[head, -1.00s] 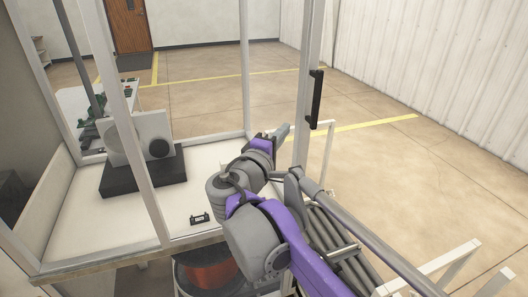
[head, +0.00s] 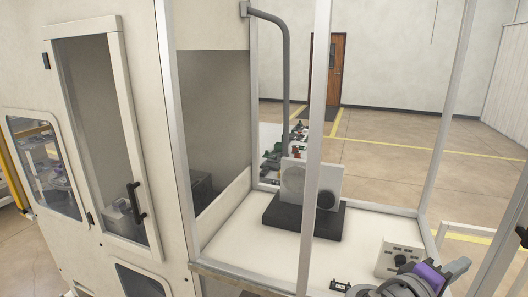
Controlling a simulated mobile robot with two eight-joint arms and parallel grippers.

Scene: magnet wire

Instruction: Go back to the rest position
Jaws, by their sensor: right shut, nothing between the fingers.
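The rest of the right arm is cut off by the frame. My left gripper is not in view.
A grey machine on a black base (head: 303,218) stands on the tabletop. A small black item (head: 341,285) lies near the front. Frame posts (head: 318,130) enclose the table. A cabinet with a handled door (head: 100,140) stands left. Open floor (head: 390,160) lies beyond.

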